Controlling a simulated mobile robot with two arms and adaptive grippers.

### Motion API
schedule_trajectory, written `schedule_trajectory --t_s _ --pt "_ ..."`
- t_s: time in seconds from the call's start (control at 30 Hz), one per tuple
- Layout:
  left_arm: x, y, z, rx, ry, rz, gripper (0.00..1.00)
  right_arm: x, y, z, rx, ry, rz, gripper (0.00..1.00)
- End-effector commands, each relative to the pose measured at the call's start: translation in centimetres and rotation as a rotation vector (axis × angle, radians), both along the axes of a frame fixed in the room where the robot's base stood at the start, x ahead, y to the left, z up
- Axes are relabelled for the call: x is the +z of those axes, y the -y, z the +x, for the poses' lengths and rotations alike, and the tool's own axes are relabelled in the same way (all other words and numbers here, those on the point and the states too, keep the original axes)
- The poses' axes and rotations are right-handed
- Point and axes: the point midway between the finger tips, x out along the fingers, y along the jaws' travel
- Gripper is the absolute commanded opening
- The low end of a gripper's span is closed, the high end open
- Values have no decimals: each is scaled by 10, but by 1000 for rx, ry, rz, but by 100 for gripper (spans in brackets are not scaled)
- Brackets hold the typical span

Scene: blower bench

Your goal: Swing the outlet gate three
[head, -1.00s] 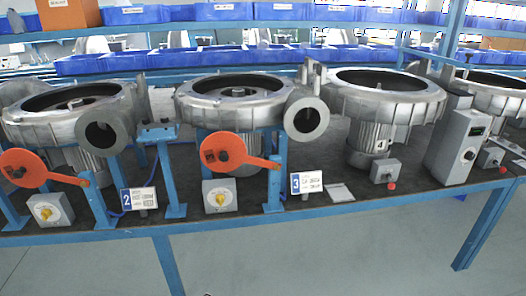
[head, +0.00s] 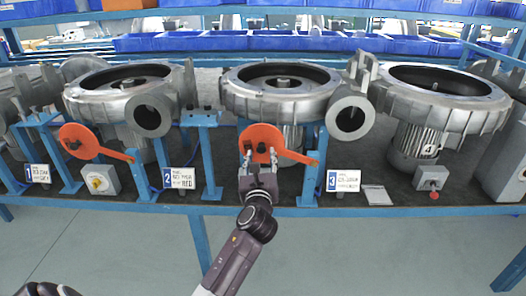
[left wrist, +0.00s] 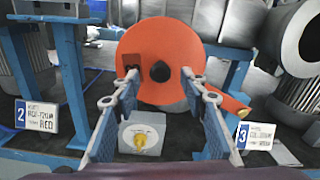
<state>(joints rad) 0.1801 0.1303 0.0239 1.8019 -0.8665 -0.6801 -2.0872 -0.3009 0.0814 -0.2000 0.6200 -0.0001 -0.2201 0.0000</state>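Outlet gate three is an orange disc (head: 262,136) with an arm running right to a blue post (head: 313,178). The disc stands left of the round grey outlet (head: 350,118), whose bore is uncovered. The number 3 card (head: 343,181) is below that outlet. My left gripper (head: 258,152) is in front of the disc. In the left wrist view its two fingers (left wrist: 160,85) are spread apart, with the disc (left wrist: 172,42) and its dark centre hub seen between and beyond them. I cannot tell whether they touch it. My right gripper is not in view.
A grey box with a yellow knob (left wrist: 140,136) sits below the disc, behind my fingers. Another orange gate (head: 80,141) and the number 2 card (head: 179,178) are to the left. A box with a red button (head: 431,178) is right. The floor before the bench is clear.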

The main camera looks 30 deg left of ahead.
Motion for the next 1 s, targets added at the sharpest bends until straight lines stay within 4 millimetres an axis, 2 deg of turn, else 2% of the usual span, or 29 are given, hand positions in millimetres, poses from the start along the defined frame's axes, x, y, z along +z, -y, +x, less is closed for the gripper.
schedule_trajectory --t_s 0.2,0.57,0.93,1.0 --pt "0 -12 20 -1 1 -1 40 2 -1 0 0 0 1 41" --pt "-1 -15 24 -1 0 -2 40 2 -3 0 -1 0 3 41" --pt "-1 -14 24 -1 0 -2 1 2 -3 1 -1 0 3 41" --pt "-1 -14 24 -1 0 -2 0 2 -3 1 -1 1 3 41"
